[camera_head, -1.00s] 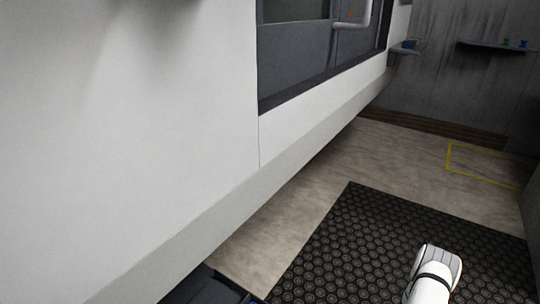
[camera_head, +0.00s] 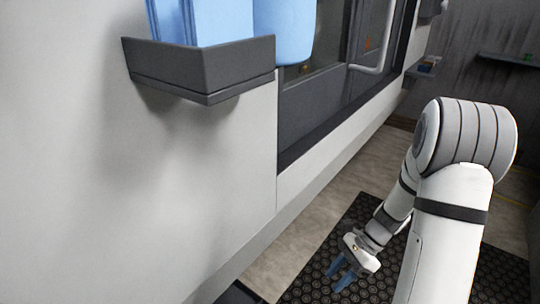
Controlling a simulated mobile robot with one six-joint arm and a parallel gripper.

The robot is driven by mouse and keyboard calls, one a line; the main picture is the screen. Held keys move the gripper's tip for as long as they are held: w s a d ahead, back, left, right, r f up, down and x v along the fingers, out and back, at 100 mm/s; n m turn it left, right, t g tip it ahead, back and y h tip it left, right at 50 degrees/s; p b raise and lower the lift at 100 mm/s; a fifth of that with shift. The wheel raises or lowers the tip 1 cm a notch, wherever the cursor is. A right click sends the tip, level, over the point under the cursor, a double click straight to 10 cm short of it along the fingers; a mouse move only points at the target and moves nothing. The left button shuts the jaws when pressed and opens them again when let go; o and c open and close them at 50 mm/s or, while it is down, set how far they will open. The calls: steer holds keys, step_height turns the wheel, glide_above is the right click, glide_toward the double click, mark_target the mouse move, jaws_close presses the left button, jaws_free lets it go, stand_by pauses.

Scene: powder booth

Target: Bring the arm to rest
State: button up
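My gripper (camera_head: 341,276) hangs low at the end of my white arm (camera_head: 452,225), right of centre in the head view. It points down over the dark mat. Its two blue fingers are spread apart with nothing between them. The elbow of the arm is raised at the right and the forearm slopes down to the left. The gripper touches nothing that I can see.
A grey wall tray (camera_head: 190,85) holding light blue items (camera_head: 218,20) juts from the white booth wall (camera_head: 190,200) at upper left. The booth opening (camera_head: 335,95) has a dark frame. A black studded mat (camera_head: 310,288) covers the floor. A small shelf (camera_head: 418,78) is at the back.

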steer(key=s+r+n+t+h+p, duration=0.2)
steer(key=r+n+p, duration=0.3)
steer(key=r, duration=0.6)
steer(key=s+a+r+n+t+h+p, duration=0.1)
steer(key=s+r+n+p, duration=0.3)
steer(key=r, duration=0.8)
steer(key=s+a+r+n+t+h+p, duration=0.1)
steer(key=s+r+n+t+h+p, duration=0.2)
steer(key=r, duration=0.9)
steer(key=s+n+h+p, duration=0.1)
steer(key=n+p, duration=0.2)
steer(key=n, duration=0.1)
steer(key=shift+a+n, duration=0.25)
steer(key=shift+n, duration=0.05)
